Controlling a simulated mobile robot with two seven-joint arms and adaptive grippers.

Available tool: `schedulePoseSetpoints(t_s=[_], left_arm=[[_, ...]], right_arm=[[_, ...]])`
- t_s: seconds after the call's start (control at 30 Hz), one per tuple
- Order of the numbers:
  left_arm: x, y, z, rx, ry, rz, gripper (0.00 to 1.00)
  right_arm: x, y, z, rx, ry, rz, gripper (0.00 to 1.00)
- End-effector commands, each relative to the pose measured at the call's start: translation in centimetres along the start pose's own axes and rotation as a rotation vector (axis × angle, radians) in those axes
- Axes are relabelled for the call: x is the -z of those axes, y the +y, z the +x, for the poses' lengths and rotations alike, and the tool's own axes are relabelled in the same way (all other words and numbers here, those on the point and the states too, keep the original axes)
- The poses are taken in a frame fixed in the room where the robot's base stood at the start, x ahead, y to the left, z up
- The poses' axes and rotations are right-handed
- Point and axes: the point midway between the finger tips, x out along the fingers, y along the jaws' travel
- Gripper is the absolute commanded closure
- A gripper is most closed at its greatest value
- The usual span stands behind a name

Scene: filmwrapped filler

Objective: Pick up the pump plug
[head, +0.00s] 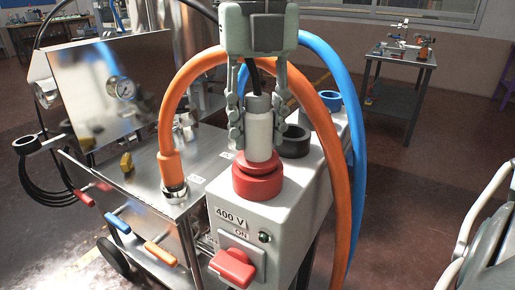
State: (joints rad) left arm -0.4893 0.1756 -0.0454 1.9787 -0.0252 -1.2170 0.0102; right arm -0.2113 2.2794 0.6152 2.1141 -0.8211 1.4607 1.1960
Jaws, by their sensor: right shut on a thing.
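The pump plug (260,130) is a pale grey-white cylinder with a darker grey top, where a black cable comes out. It stands upright at the red socket (257,183) on top of the white 400 V box (290,200). Its lower end meets the red ring; I cannot tell how deep it sits. My right gripper (258,125) comes down from above, with one finger on each side of the plug, and is shut on it. My left gripper is not in view.
An orange hose (193,68) arches behind the gripper and down in front of the box's right side, beside a blue hose (350,110). Black (295,142) and blue (329,103) rings sit behind the plug. A red switch (233,267) is on the front. A side table (400,57) stands back right.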

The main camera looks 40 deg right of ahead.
Motion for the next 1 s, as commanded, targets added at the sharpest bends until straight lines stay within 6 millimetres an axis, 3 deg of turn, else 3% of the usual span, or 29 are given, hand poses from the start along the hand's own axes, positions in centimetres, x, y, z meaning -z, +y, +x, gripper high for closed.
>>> schedulePoseSetpoints(t_s=[0.13,0.57,0.77,1.0], left_arm=[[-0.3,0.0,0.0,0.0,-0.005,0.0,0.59],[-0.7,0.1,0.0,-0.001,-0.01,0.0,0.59],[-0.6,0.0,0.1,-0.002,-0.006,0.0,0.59],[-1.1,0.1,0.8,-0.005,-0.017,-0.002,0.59]], right_arm=[[0.0,0.0,0.0,0.0,0.0,0.0,1.0],[-0.1,0.0,-1.0,0.0,-0.003,0.0,1.0],[-0.1,0.1,-4.1,0.0,-0.006,0.001,1.0],[-0.1,0.1,-11.2,-0.002,-0.008,0.003,1.0]])
